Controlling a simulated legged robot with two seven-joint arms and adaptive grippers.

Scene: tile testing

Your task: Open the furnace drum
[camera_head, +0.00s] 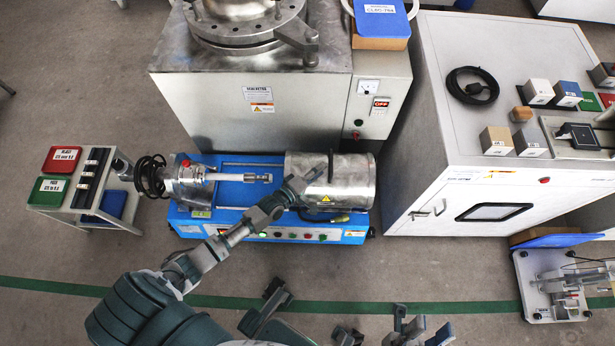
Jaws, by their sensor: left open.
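The furnace drum (350,183) is a silver metal cylinder lying on its side on the right of a blue base (300,222). A yellow warning label is on its front. A silver end piece (190,185) with a black coil stands on the left of the base, and a pale rod (235,177) points from it toward the drum, apart from it. My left gripper (318,172) is open at the drum's left front side; I cannot tell whether it touches. Grey and dark parts at the bottom edge appear to include my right gripper (420,331), partly cut off.
A large grey machine (250,85) stands close behind the blue base. A white cabinet (500,190) stands to the right with several small blocks and a black cable on top. A small stand (85,190) with red and green trays is at left. The floor in front is open.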

